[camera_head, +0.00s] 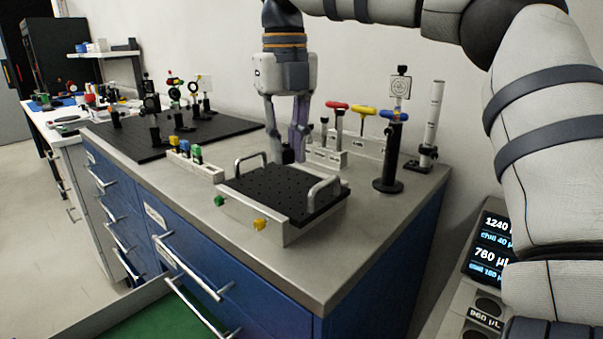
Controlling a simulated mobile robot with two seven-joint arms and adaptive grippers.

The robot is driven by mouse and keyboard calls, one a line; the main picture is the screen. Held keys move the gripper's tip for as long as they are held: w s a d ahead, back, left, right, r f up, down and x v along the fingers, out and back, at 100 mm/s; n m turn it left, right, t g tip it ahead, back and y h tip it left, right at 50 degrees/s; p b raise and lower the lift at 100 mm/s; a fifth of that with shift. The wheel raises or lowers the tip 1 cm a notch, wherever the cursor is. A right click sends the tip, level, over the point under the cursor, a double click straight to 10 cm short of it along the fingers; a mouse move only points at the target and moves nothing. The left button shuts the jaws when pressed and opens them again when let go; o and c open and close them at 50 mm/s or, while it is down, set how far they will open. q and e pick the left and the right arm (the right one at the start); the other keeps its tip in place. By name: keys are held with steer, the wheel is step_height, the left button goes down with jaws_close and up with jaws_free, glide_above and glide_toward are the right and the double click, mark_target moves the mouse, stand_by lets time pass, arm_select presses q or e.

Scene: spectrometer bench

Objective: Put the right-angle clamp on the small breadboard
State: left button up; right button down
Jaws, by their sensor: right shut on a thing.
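The small breadboard (270,199) is a black perforated plate with two metal handles, on a pale base with a green and a yellow knob at its front. It lies on the bench top near the right corner. My right gripper (288,152) points down over the back edge of the breadboard. It is shut on a small dark piece, which seems to be the right-angle clamp (288,155). The clamp is low, close to the plate; I cannot tell whether it touches. The fingers hide part of it. My left gripper is not in view.
A rack of T-handled tools (345,150) stands just behind the breadboard. A small block with coloured items (197,164) is on the left. A large breadboard (150,147) with optics lies further left.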

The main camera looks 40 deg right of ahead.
mark_target(299, 194)
steer(key=f, duration=0.1)
steer(key=d+f, duration=0.1)
steer(key=f, duration=0.1)
steer(key=d+f, duration=0.1)
steer(key=f, duration=0.1)
steer(key=shift+s+f, duration=0.15)
steer(key=shift+s, duration=0.2)
steer(key=shift+f, duration=0.35)
steer(key=c, duration=1.5)
jaws_free()
step_height(299, 194, up, 12)
steer(key=shift+r, duration=0.1)
